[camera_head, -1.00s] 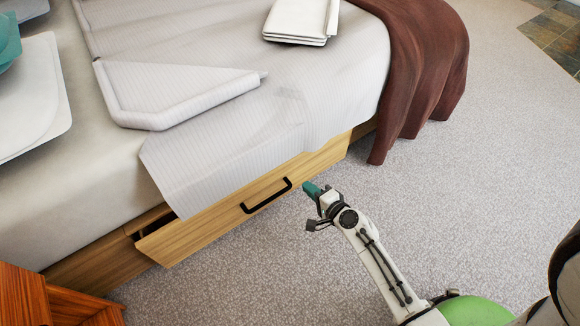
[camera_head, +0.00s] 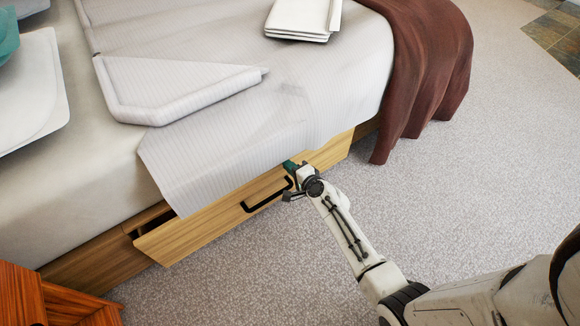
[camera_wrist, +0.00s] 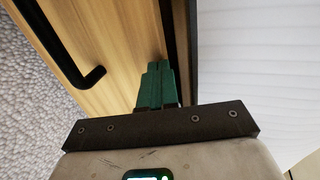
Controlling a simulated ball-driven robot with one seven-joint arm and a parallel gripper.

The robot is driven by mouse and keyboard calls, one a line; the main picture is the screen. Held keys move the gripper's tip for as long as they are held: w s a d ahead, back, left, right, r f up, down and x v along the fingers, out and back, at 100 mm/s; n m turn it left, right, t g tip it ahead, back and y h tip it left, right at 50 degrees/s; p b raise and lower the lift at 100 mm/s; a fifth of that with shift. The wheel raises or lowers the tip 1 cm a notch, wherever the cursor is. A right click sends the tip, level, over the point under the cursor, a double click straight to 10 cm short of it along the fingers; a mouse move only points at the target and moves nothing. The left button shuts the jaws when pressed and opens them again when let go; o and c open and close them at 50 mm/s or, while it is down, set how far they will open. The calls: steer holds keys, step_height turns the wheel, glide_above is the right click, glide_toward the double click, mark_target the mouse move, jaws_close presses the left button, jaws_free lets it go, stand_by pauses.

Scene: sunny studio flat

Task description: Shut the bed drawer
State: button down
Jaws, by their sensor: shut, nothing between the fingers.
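The bed drawer (camera_head: 202,232) is wooden with a black bar handle (camera_head: 268,196). It stands partly open under the bed (camera_head: 85,185), with a dark gap at its left end. My gripper (camera_head: 290,165) is shut and empty at the top of the drawer front, just right of the handle. In the wrist view the green fingertips (camera_wrist: 158,85) lie together over the drawer front (camera_wrist: 115,50), close to its upper edge and the dark gap behind it. The handle (camera_wrist: 62,50) is to their left. I cannot tell whether the fingers touch the wood.
A pale striped blanket (camera_head: 215,165) hangs over the drawer's top edge. A brown throw (camera_head: 425,80) drapes to the floor at the bed's right end. A reddish wooden piece of furniture (camera_head: 20,295) stands at the lower left. The carpet (camera_head: 480,190) to the right is clear.

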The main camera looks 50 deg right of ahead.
steer(key=w, duration=0.2)
steer(key=w+d, duration=0.1)
steer(key=w, duration=0.1)
steer(key=shift+w+d+b, duration=0.15)
steer(key=shift+w+b, duration=0.1)
steer(key=shift+b, duration=0.1)
steer(key=shift+w+r, duration=0.1)
steer(key=shift+w, duration=0.1)
steer(key=shift+r, duration=0.1)
